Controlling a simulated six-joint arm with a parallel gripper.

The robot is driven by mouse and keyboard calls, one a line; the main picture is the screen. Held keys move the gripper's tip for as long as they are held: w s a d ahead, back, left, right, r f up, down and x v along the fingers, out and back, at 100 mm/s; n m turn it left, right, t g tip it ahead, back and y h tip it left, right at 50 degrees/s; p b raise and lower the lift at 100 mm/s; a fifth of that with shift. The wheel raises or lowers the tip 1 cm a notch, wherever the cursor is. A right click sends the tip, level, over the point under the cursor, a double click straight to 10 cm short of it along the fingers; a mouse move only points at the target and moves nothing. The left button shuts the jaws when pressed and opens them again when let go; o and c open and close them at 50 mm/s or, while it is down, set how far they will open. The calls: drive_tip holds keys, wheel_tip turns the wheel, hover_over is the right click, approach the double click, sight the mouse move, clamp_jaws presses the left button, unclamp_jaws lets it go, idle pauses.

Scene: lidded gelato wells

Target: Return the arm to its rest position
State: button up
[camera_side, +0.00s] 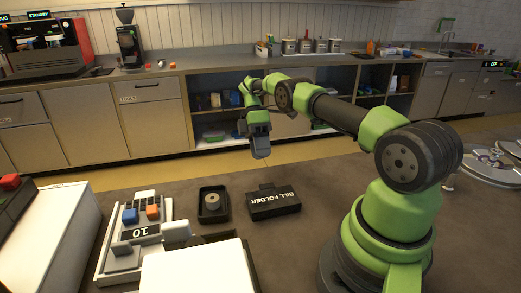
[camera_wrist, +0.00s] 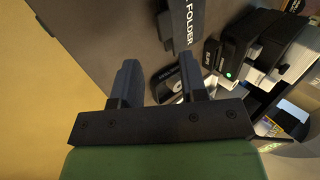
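My green and black arm reaches left over the grey counter from its base at the right. My gripper (camera_side: 261,147) hangs in the air beyond the black bill folder (camera_side: 274,202) and points down. In the wrist view my gripper (camera_wrist: 160,75) has its two dark fingers apart with nothing held between them. The bill folder (camera_wrist: 186,20) shows beyond the fingers at the top. A small dark tray (camera_side: 213,204) with a round disc lies left of the folder; part of it shows between the fingers in the wrist view (camera_wrist: 168,80).
A keypad stand marked 10 (camera_side: 140,233) and a white-topped box (camera_side: 200,270) stand at the left front. Round metal well lids (camera_side: 485,165) lie at the far right. The counter (camera_side: 315,170) around the folder is clear. Cabinets stand behind, across the floor.

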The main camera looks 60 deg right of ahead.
idle(0.3)
drive_tip(key=s+a+r+m+t+h, duration=0.1)
drive_tip(key=a+r+m+t, duration=0.1)
drive_tip(key=a+r, duration=0.35)
drive_tip(key=a+r+m+t+h, duration=0.1)
drive_tip(key=a+r+h, duration=0.1)
drive_tip(key=r, duration=0.7)
drive_tip(key=s+a+r+m+t+h, duration=0.1)
drive_tip(key=a+r+m+t, duration=0.15)
drive_tip(key=r, duration=0.55)
drive_tip(key=s+a+m+t, duration=0.3)
drive_tip(key=s+a+m, duration=0.1)
drive_tip(key=s, duration=0.3)
drive_tip(key=s+a+r+m+t, duration=0.1)
drive_tip(key=s+a+m+t, duration=0.2)
drive_tip(key=s+a, duration=0.3)
drive_tip(key=shift+s+r+m+t+y, duration=0.2)
drive_tip(key=shift+s+m+t+y, duration=0.25)
drive_tip(key=shift+s, duration=0.7)
